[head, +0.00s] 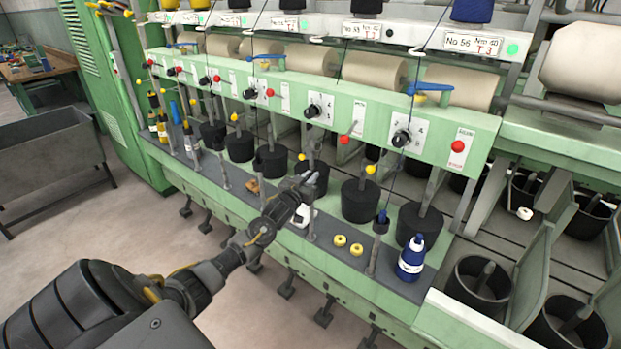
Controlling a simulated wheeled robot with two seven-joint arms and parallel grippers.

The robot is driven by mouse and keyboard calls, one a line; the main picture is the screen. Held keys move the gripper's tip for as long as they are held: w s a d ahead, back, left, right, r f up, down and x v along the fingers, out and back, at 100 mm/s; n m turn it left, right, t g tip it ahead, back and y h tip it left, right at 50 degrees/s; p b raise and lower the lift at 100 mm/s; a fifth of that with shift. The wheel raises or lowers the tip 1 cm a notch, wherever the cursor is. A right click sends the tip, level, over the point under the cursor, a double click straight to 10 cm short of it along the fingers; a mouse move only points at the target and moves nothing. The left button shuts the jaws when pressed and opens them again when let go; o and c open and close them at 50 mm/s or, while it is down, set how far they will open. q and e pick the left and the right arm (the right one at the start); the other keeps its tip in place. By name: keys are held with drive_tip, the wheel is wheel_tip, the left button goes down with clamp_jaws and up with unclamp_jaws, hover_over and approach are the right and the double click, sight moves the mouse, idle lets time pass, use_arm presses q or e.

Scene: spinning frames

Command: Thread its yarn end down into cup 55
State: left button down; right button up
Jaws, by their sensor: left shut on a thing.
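My left gripper (309,182) is shut in front of a black pot (313,172) on the green spinning frame. What it holds is too thin to make out, but a yarn end fits. The label No 55 (362,30) is on the white top rail, left of the label No 56 (470,42). Several black pots stand in a row below; the pot (360,203) right of my gripper and the pot (420,222) farther right are clear. I cannot tell for sure which is cup 55. My right gripper is not in view.
Thin upright posts (376,245) line that ledge. A grey bin (50,150) stands at left. The floor (150,240) in front is mostly clear.

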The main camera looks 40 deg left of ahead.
use_arm(q)
drive_tip(key=shift+f, duration=0.35)
drive_tip(key=c, duration=1.3)
unclamp_jaws()
drive_tip(key=b+v, duration=0.2)
drive_tip(key=v, duration=0.9)
drive_tip(key=shift+w, duration=0.1)
